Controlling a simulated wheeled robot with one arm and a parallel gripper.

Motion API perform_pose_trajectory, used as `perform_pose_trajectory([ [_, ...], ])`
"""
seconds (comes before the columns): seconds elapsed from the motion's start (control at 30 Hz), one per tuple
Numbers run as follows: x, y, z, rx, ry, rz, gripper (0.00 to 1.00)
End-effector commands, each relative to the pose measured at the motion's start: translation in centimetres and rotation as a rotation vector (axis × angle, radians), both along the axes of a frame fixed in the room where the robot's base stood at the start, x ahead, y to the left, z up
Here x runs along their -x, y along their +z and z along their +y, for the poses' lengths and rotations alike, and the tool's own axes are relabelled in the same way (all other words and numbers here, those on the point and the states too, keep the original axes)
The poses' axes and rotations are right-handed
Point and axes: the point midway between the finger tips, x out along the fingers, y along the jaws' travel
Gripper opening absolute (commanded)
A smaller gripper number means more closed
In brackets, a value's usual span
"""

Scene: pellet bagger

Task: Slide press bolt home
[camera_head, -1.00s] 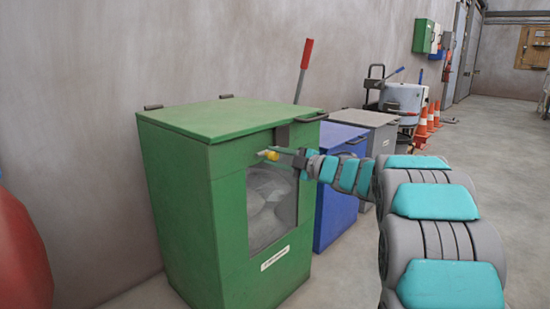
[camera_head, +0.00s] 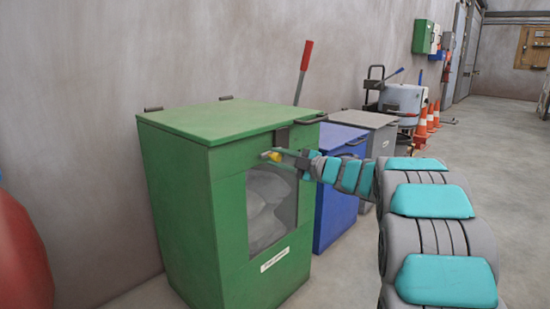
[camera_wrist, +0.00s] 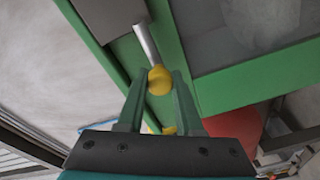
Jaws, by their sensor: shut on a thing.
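The press is a green cabinet (camera_head: 200,220) with a green lid (camera_head: 225,120) and a window showing pale bags. Its bolt has a yellow knob (camera_head: 268,155), which also shows in the wrist view (camera_wrist: 160,80). There the bolt's steel rod (camera_wrist: 147,43) runs from the knob to a dark housing (camera_wrist: 110,14) on the green frame. My gripper (camera_head: 277,156) is at the press front below the lid edge. In the wrist view its green fingers (camera_wrist: 158,88) are shut on the bolt, one either side of the yellow knob. The rod's far end is hidden in the housing.
A blue bin (camera_head: 335,200) and a grey bin (camera_head: 380,138) stand behind the press to its right. A red-handled lever (camera_head: 303,65) rises behind the press. A red rounded object (camera_head: 15,250) is at the left edge. Orange cones (camera_head: 425,125) stand farther back. The right floor is open.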

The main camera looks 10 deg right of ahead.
Motion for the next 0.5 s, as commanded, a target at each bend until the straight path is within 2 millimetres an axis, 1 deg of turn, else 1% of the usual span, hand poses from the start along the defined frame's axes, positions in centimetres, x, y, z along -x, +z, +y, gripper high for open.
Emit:
perform_pose_trajectory([
  [0.1,-1.0,0.3,-1.4,0.003,-0.004,0.002,0.0],
  [0.23,-1.8,0.0,-2.6,0.002,-0.002,0.005,0.0],
  [0.33,-2.1,-0.1,-3.0,-0.001,-0.001,0.005,0.0],
  [0.5,-2.1,-0.2,-3.0,-0.001,-0.003,0.003,0.0],
])
